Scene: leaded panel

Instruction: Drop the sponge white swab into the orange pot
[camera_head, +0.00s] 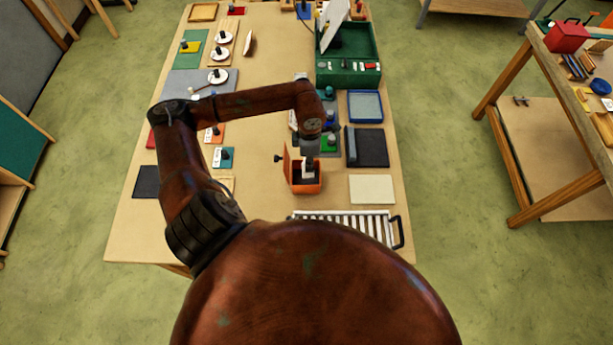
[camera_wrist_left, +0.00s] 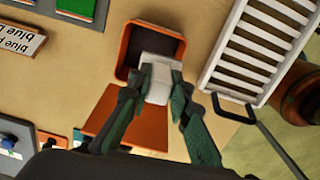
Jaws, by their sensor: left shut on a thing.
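The orange pot (camera_head: 304,188) is a small square box on the table's front part, with its orange lid standing open at its left side. In the left wrist view the pot (camera_wrist_left: 126,52) shows a dark, hollow inside, and the lid (camera_wrist_left: 140,132) lies toward my gripper. My left gripper (camera_head: 309,164) points down over the pot. In the wrist view it (camera_wrist_left: 159,86) is shut on the white swab (camera_wrist_left: 157,71), a pale block between the green fingertips. The swab overlaps the pot's opening; how deep it sits is unclear. My right gripper is out of view.
A white slatted rack (camera_head: 345,220) with a dark handle lies just in front of the pot. A pale flat pad (camera_head: 372,189) and a dark tray (camera_head: 371,147) lie to its right. A green case (camera_head: 348,72) stands farther back. Small coloured blocks and cards lie left.

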